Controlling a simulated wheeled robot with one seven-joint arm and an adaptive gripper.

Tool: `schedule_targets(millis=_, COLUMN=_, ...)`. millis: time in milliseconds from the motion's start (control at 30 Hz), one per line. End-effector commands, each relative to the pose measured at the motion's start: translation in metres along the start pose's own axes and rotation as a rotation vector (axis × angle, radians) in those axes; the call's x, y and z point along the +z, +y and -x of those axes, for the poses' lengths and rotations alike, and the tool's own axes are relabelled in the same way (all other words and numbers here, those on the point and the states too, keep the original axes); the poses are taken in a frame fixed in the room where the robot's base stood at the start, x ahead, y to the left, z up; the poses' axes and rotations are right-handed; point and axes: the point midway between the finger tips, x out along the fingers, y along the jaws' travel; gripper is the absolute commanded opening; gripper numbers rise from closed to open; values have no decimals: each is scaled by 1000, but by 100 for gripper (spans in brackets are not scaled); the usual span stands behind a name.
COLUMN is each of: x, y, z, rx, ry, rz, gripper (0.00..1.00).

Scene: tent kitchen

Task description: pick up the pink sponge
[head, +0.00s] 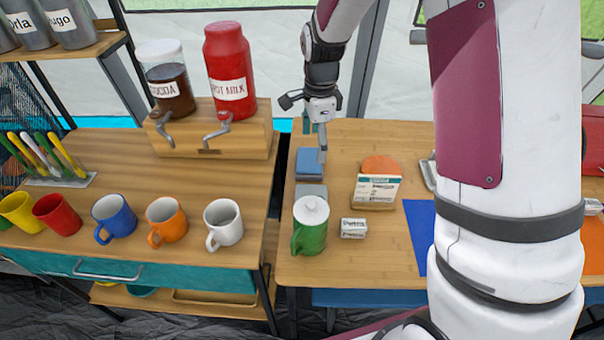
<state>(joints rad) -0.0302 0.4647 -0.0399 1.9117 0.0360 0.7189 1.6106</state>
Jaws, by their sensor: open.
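I see no pink sponge in the head view; my arm covers a large part of the right side. My gripper (321,140) hangs down at the back left of the right-hand wooden table (345,268). It is open and I see nothing held in it. Its lower tip overlaps the right edge of a blue block (308,163) in the picture; I cannot tell whether they touch. A grey-blue flat block (311,191) lies just in front of the blue one.
A green lidded jug (310,232), a small white packet (353,228), a white-and-green box (376,187) and an orange rounded item (381,164) stand nearby. Several mugs, a red hot milk dispenser (229,72) and a cocoa dispenser (167,85) are left. A blue mat (419,228) lies right.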

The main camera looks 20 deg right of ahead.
Motion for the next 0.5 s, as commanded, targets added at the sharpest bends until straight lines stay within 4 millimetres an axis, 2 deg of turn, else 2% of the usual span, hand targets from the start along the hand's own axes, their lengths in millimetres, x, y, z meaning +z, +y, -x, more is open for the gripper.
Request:
schedule_targets(millis=33, x=0, y=-6, z=-19, rx=17, ry=3, rz=-57, gripper=78)
schedule_targets(millis=133, x=1, y=-15, z=-44, rx=34, ry=9, rz=-153, gripper=78)
schedule_targets(millis=300, x=1, y=-21, z=-66, rx=45, ry=14, rz=-235, gripper=78)
schedule_targets(millis=500, x=0, y=-19, z=-92, rx=50, ry=16, rz=-246, gripper=78)
